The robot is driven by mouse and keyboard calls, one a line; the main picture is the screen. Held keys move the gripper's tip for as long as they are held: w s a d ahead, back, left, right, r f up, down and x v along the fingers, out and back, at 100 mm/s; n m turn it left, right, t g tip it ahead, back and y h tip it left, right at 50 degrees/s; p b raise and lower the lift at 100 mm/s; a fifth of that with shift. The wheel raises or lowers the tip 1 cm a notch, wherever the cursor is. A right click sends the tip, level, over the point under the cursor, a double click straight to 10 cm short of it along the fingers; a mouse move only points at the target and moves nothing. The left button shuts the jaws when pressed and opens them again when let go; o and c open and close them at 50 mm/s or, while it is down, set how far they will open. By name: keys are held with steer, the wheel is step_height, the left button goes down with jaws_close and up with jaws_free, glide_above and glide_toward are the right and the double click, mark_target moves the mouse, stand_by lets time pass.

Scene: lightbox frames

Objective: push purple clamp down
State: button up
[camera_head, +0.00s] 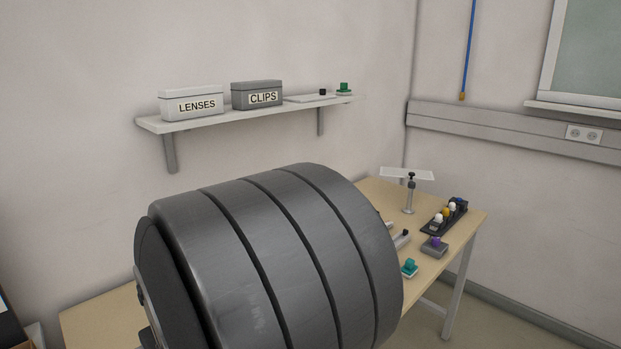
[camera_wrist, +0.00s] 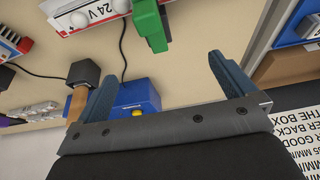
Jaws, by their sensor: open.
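The purple clamp (camera_head: 435,242) sits on a grey block on the table, near its right front edge in the head view. Whether its lever is up or down is too small to tell. In the wrist view a small purple piece (camera_wrist: 8,121) shows at the left edge, cut off by the frame; I cannot tell if it is the clamp. My gripper (camera_wrist: 163,68) is open, with two blue-grey fingers wide apart and nothing gripped. A green piece (camera_wrist: 150,25) lies beyond and between the fingers. My gripper does not show in the head view.
A teal clamp (camera_head: 409,267) is left of the purple one; a dark rack of bulbs (camera_head: 430,229) is behind it. The wrist view shows a blue box (camera_wrist: 140,92), a wooden-handled tool (camera_wrist: 76,102) by the left finger and a white 24 V box (camera_wrist: 75,17).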

steer(key=c, duration=0.3)
steer(key=shift+h, duration=0.3)
steer(key=w, duration=0.2)
steer(key=w+r, duration=0.1)
steer(key=w, duration=0.2)
steer(key=w+r, duration=0.1)
steer(key=w, duration=0.1)
steer(key=shift+w+d, duration=0.15)
steer(key=shift+w, duration=0.05)
steer(key=c, duration=1.1)
steer(key=shift+g+h, duration=0.3)
steer(key=w+d+r, duration=0.1)
steer(key=w, duration=0.3)
steer(key=w+d+r, duration=0.1)
steer(key=w, duration=0.3)
steer(key=w+d+r, duration=0.1)
steer(key=w, duration=0.3)
steer(key=shift+d+r, duration=0.1)
steer(key=shift+d, duration=0.3)
jaws_close()
steer(key=w+d+r+g, duration=0.1)
steer(key=w+d+r, duration=0.3)
steer(key=w+d, duration=1.2)
step_height(320, 180, down, 9)
steer(key=s+d, duration=0.1)
steer(key=shift+s+d+h, duration=0.15)
steer(key=shift+d+h, duration=0.15)
